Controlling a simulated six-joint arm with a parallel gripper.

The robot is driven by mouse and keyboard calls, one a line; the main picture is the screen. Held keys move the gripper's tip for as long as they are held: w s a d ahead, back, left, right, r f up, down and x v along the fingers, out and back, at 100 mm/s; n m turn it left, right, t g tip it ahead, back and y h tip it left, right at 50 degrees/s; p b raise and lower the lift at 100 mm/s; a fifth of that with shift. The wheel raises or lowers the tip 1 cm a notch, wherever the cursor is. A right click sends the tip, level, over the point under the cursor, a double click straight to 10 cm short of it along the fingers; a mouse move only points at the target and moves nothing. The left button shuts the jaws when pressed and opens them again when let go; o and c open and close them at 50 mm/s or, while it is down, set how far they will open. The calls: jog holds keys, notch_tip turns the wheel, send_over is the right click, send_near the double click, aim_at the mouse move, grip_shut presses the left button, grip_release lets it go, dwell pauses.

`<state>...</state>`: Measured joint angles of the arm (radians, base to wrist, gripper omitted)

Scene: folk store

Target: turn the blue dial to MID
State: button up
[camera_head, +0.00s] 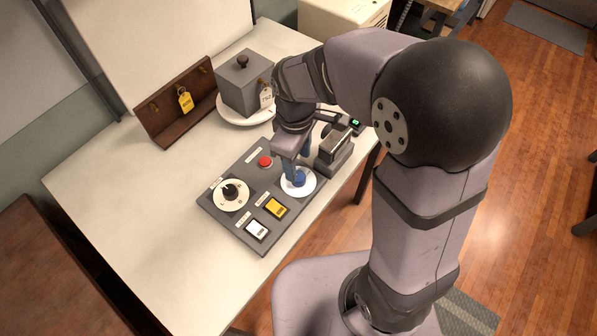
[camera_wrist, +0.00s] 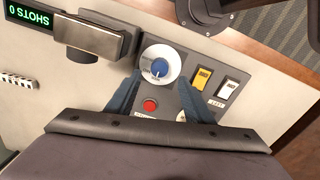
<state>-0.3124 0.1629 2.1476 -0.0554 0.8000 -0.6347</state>
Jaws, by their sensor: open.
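The blue dial (camera_head: 299,180) is a small blue knob on a round white face, on the right part of a dark grey control panel (camera_head: 236,222). In the wrist view the blue dial (camera_wrist: 159,68) shows a light pointer mark; the lettering around it is too small to read. My gripper (camera_head: 294,172) points down just above the dial and partly covers it in the head view. In the wrist view my gripper (camera_wrist: 157,98) has its two blue fingers spread wide, with nothing between them. The dial appears just past the fingertips; I cannot tell whether they touch its face.
The panel also bears a black knob (camera_head: 230,190), a red button (camera_head: 265,162), a yellow switch (camera_head: 275,208) and a white switch (camera_head: 257,229). A grey metal device (camera_head: 333,152) stands close beside the dial. A lidded grey box (camera_head: 245,85) stands behind. The table's left is clear.

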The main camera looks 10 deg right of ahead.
aim_at(299, 176)
jog(key=shift+w+d+f+p, duration=0.1)
jog(key=shift+f+p, duration=0.15)
jog(key=shift+f, duration=1.45)
jog(key=shift+w+f+p, duration=0.1)
jog(key=shift+f+p, duration=0.1)
jog(key=shift+f, duration=1.45)
jog(key=c, duration=1)
